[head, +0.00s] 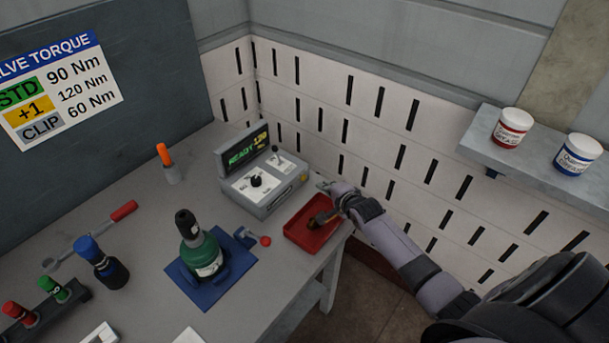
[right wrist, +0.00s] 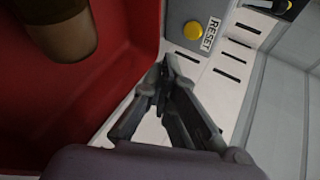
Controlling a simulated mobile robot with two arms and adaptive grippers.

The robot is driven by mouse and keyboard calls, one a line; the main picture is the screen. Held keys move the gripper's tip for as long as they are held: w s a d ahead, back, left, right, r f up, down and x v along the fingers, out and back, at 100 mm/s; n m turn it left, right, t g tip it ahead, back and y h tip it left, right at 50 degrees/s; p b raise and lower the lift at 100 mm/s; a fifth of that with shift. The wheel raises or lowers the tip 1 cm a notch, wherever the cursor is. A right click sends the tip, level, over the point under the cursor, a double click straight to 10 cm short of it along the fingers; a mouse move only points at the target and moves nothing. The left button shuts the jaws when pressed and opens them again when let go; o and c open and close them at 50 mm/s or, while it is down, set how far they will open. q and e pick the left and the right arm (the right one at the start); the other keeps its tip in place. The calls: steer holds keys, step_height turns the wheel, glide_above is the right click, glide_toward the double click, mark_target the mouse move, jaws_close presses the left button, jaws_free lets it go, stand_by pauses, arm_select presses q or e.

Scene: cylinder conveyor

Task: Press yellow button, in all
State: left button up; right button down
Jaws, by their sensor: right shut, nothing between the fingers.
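The yellow button (right wrist: 193,30) is on the grey side face of a box, beside a RESET label, in the upper middle of the right wrist view. In the head view it is a small yellow spot (head: 303,179) on the right side of the grey control box (head: 262,207). My right gripper (head: 323,186) is shut and empty, just right of that side. In the right wrist view its fingertips (right wrist: 168,66) point towards the button's face, with a visible gap below the button. My left gripper is not in view.
A red tray (head: 297,236) with a brown-ended object (head: 322,217) lies under my right wrist. A green cylinder (head: 203,258) stands on a blue base left of the tray. A slotted white wall (head: 395,130) rises close behind. A shelf (head: 545,150) with two jars is at right.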

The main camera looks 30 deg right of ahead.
steer(key=shift+s+d+p, duration=0.2)
steer(key=shift+s, duration=0.3)
steer(key=shift+s+d+p, duration=0.15)
steer(key=shift+s+d, duration=0.05)
steer(key=shift+s, duration=0.25)
